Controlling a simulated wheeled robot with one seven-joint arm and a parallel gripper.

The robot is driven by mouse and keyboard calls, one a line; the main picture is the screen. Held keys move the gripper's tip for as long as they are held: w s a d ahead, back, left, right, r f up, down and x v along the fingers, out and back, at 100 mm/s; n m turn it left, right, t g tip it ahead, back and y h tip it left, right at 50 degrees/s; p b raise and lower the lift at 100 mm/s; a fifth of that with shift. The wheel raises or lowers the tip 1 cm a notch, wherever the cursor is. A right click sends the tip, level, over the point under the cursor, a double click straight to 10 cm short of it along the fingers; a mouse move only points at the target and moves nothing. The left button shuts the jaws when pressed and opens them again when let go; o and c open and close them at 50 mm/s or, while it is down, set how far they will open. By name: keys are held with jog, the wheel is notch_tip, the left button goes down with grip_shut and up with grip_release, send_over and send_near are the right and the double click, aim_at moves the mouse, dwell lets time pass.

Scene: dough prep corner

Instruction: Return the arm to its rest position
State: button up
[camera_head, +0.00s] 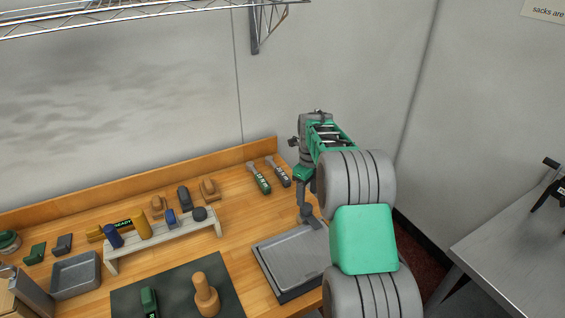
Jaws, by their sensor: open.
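My arm, grey and green, reaches up from the lower right over the right end of the wooden worktable (232,240). My gripper (304,222) hangs at the arm's end, pointing down near the back right of a grey tray (285,258). The gripper is open. I see nothing held in it, though its fingertips are small and partly covered by the arm. I cannot tell whether the fingertips touch the tray.
Two handled tools (258,178) lie left of the gripper. A small white shelf (165,242) holds several pieces. A dark mat (185,285) carries a wooden stamp (205,295) and a green-handled item (149,300). A wire rack (150,14) hangs above. A grey table (515,245) stands right.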

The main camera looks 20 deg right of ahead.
jog(key=s+a+r+n+t+b, duration=0.2)
jog(key=s+a+r+n, duration=0.6)
jog(key=s+r+n, duration=0.6)
jog(key=s+a+f+n+t, duration=0.1)
jog(key=s+a+f+n, duration=0.1)
jog(key=s+n, duration=0.4)
jog(key=s+a+f+n+t, duration=0.1)
jog(key=s+a+f+n, duration=0.1)
jog(key=s+n, duration=0.5)
jog(key=shift+a+f+n+t, duration=0.15)
jog(key=shift+a+n+t, duration=0.25)
jog(key=shift+n, duration=0.5)
